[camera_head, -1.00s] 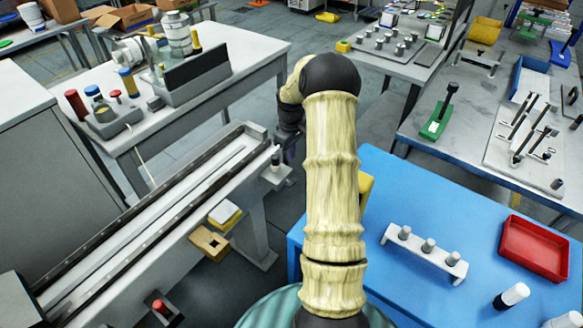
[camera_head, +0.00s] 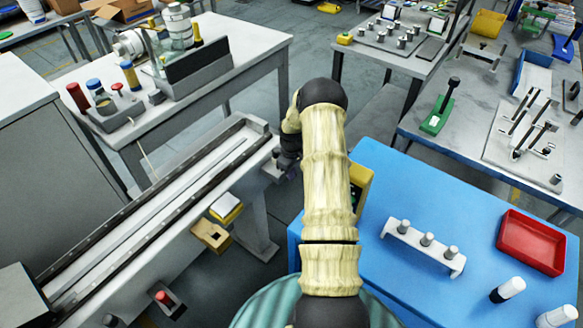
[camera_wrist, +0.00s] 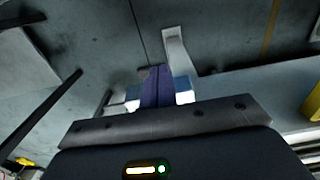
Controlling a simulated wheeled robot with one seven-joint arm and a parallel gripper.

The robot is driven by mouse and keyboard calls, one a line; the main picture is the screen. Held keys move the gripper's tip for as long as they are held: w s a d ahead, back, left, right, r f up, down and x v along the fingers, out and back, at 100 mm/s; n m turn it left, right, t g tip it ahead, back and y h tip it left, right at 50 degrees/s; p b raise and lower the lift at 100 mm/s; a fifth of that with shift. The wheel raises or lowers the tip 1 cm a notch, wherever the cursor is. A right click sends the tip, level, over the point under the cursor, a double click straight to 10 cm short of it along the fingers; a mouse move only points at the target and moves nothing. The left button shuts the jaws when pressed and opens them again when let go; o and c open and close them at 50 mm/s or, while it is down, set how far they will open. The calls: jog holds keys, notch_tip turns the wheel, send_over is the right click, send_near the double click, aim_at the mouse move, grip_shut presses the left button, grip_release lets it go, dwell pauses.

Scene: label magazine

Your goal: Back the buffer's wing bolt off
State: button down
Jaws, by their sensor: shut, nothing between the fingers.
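My gripper shows in the wrist view as dark purple fingers (camera_wrist: 157,88), closed together with nothing seen between them. In the head view its end is mostly hidden behind my arm, close to the right end of the conveyor rail (camera_head: 160,215). A small grey bracket with a dark upright pin (camera_head: 276,155) stands at that rail end, just left of my wrist. It may be the buffer and its wing bolt, but the wings are too small to make out. I cannot tell whether the fingers touch it.
A blue table (camera_head: 405,190) stands right of my arm, with a white peg rack (camera_head: 424,250) and a red tray (camera_head: 531,242). A grey bench (camera_head: 225,95) stands behind the rail. Yellow blocks (camera_head: 225,207) sit at the rail's front side. Open floor lies between the benches.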

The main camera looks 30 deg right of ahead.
jog(key=shift+s+a+f+t+h+b, duration=0.15)
jog(key=shift+a+t+h+b, duration=0.1)
jog(key=shift+h+b, duration=0.4)
jog(key=shift+w+a+f+t+h+b, duration=0.1)
jog(key=shift+a+t+h+b, duration=0.1)
jog(key=shift+h+b, duration=0.45)
dwell(0.5)
